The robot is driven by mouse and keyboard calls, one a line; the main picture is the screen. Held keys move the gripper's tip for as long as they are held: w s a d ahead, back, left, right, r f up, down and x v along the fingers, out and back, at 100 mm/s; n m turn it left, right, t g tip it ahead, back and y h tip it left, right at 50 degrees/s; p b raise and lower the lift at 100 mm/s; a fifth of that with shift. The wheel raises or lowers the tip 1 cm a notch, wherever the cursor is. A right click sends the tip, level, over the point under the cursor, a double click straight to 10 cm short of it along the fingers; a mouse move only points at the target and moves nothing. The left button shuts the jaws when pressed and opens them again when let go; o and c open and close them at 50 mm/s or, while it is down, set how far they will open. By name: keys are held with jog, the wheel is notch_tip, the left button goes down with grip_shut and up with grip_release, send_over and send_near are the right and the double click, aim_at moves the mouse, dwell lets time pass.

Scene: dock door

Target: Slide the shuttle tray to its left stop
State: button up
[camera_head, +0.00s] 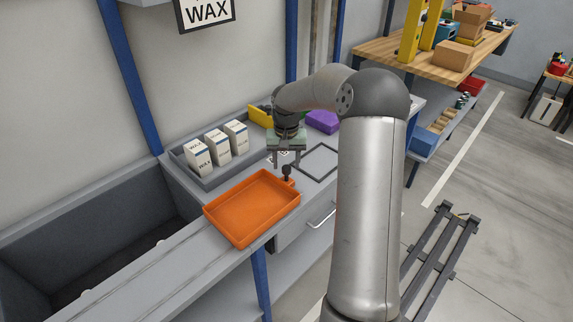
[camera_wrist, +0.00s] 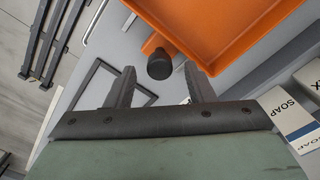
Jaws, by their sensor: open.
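The shuttle tray (camera_head: 252,206) is a shallow orange tray, empty, lying on the grey counter. A dark round knob (camera_head: 287,172) stands on an orange tab at its back right edge. In the wrist view the tray (camera_wrist: 225,28) fills the top, and its black knob (camera_wrist: 160,64) shows near the gap between my fingers. My gripper (camera_head: 287,162) hangs just behind the knob, fingers down; in the wrist view my gripper (camera_wrist: 162,88) is open, with nothing between its fingers. I cannot tell how far above the knob the fingertips are.
A grey bin (camera_head: 185,157) behind the tray holds white WAX and SOAP cartons (camera_head: 217,145), with yellow and purple items further right. A black square outline (camera_head: 320,163) marks the counter right of my gripper. Bare grooved counter (camera_head: 165,268) extends left of the tray.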

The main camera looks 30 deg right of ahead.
jog(key=shift+f, duration=0.9)
grip_shut()
